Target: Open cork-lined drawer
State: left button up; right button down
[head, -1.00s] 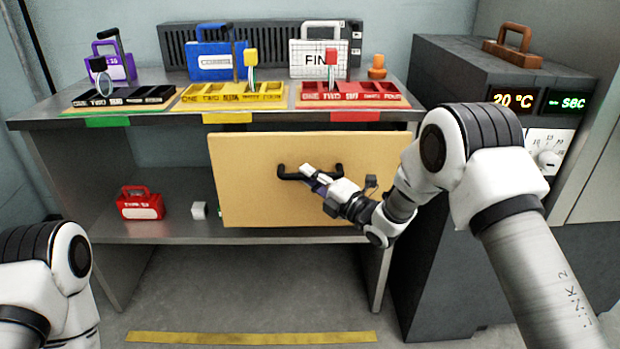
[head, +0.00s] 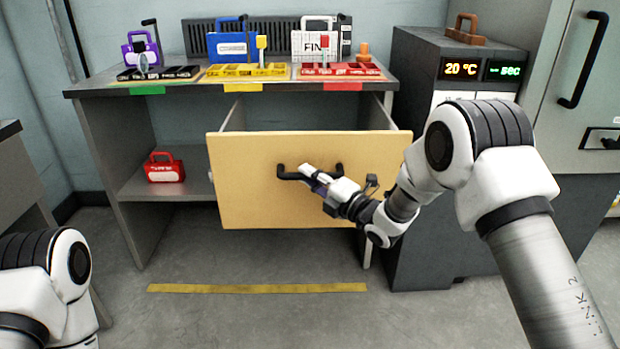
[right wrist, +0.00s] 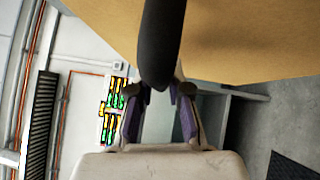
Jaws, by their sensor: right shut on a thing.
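The drawer (head: 250,190) has a cork-coloured front and stands pulled out from under the bench top, its pale side walls showing behind the front. Its black bar handle (head: 288,173) is in the middle of the front. My right gripper (head: 309,173) is shut on the handle. In the right wrist view the dark handle (right wrist: 160,45) runs between the purple-padded fingers, with the cork front (right wrist: 235,45) behind it. The inside floor of the drawer is hidden by its front. My left arm shows at the lower left, but its gripper is out of view.
The bench top (head: 100,90) carries black, yellow and red trays and several small cases. A red case (head: 165,168) sits on the lower shelf. A dark cabinet (head: 425,70) with displays stands right of the bench. The floor in front is clear, with a yellow strip (head: 255,288).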

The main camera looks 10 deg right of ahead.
jog(key=c, duration=1.1)
grip_release()
jog(key=v, duration=1.2)
